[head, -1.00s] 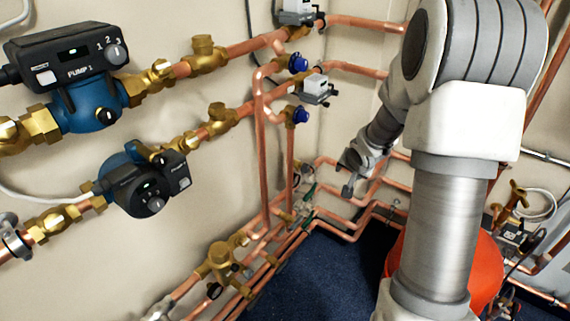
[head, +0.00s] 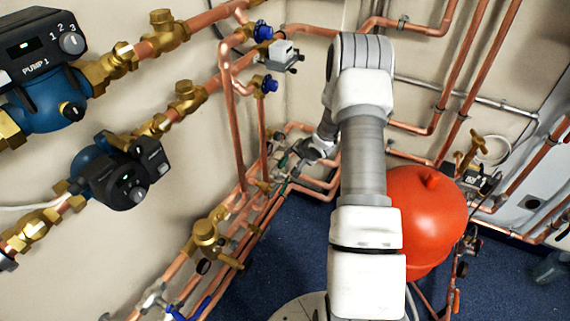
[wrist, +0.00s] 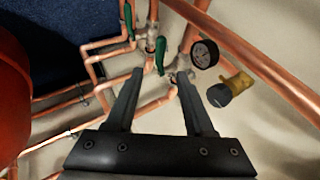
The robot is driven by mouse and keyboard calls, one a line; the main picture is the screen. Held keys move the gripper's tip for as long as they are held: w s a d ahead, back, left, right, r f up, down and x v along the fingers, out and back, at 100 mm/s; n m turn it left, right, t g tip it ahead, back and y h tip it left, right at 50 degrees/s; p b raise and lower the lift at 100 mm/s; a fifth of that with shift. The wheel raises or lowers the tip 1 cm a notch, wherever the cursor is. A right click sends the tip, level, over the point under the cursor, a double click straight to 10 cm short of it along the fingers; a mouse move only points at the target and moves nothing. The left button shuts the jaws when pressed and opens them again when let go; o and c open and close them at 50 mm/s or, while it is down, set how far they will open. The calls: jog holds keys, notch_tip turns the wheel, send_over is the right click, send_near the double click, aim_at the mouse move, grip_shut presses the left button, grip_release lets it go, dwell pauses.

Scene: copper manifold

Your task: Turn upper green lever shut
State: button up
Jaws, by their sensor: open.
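Two green levers show on the copper pipes in the wrist view. One green lever (wrist: 160,55) stands just beyond the gap between my fingertips; the other green lever (wrist: 128,20) is farther up and left. I cannot tell for sure which is the upper one. My gripper (wrist: 157,78) is open, with nothing between its fingers, and appears apart from both levers. In the head view my gripper (head: 294,154) is at the pipe corner, small and partly hidden by my wrist, beside a green lever (head: 283,161).
A round pressure gauge (wrist: 205,53) and a brass fitting with a dark cap (wrist: 231,90) sit right of my fingers. Copper pipes (wrist: 110,88) run close on the left. A red-orange tank (head: 425,215) stands right of my arm. Blue floor (head: 300,235) is open below the pipes.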

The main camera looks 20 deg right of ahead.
aim_at(284, 162)
jog(key=b+x, duration=0.2)
jog(key=x, duration=0.8)
jog(key=shift+w+f, duration=0.2)
grip_shut()
dwell(1.0)
